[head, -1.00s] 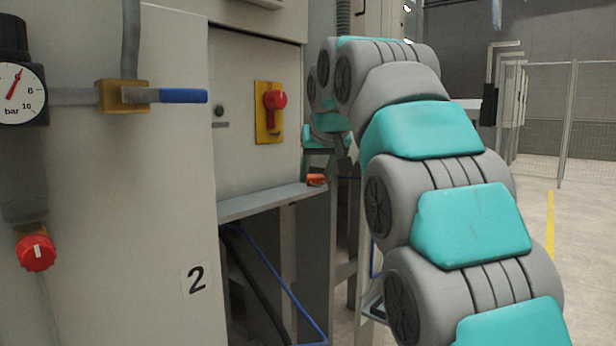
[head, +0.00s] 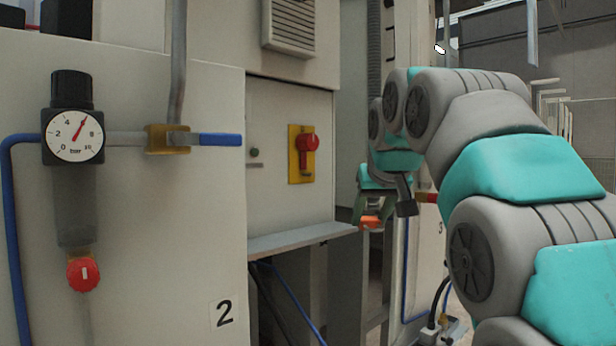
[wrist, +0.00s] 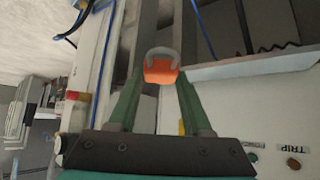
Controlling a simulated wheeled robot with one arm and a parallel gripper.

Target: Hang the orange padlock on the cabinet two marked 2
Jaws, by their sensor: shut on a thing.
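My gripper (head: 370,212) is shut on the orange padlock (head: 370,222), holding it in the air just right of the grey ledge's end. In the wrist view the padlock (wrist: 161,73) sits between the green fingertips, its grey shackle pointing away from my gripper.
A grey ledge (head: 300,239) juts out below the switch panel. A pressure gauge (head: 75,134) and a blue-handled valve (head: 218,139) stick out at left. Another unit marked 3 (head: 440,226) stands behind my arm. Blue and black hoses hang under the ledge.

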